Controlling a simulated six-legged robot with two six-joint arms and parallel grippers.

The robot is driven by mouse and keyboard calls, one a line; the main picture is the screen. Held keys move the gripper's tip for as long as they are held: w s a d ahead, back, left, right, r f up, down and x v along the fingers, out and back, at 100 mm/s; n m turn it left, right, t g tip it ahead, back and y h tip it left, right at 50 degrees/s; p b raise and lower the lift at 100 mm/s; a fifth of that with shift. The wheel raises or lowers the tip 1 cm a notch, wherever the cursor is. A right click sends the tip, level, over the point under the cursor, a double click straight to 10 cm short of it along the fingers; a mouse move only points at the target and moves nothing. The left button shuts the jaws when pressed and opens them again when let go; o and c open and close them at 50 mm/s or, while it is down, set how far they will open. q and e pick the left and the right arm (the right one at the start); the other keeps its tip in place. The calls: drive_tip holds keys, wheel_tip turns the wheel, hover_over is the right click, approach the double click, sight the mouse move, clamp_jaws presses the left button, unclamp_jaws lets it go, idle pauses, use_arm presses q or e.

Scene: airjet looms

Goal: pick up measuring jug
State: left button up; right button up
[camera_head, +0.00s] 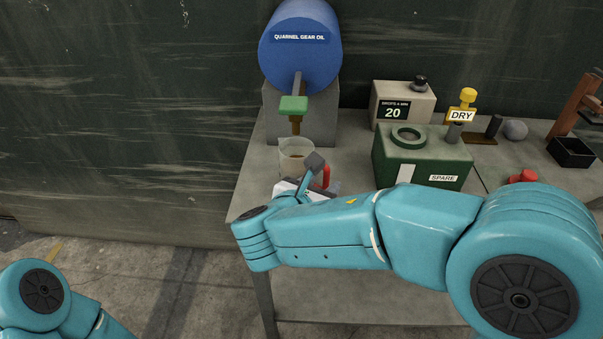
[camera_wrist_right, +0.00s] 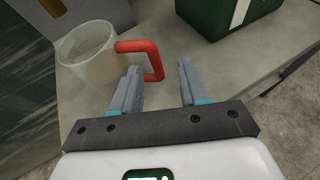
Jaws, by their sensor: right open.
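The measuring jug (camera_head: 294,154) is a clear, cup-shaped vessel with a red handle. It stands upright on the grey bench under the green-handled tap of the blue drum. In the right wrist view the jug (camera_wrist_right: 92,54) is at upper left, its red handle (camera_wrist_right: 150,58) pointing right toward the space ahead of my fingers. In the head view my right gripper (camera_head: 317,175) is partly hidden by my arm. My left gripper is out of view; only part of its arm shows at lower left.
A blue gear oil drum (camera_head: 300,50) sits on a grey stand behind the jug. A green SPARE container (camera_head: 420,160) stands to the right, with a beige counter box (camera_head: 403,103) behind it. The bench's left edge (camera_head: 243,190) is close to the jug. A dark wall rises behind.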

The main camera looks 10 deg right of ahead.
sight(325, 180)
drive_tip(key=x, duration=0.7)
drive_tip(key=shift+w+a+f, duration=0.1)
drive_tip(key=shift+a, duration=0.15)
clamp_jaws()
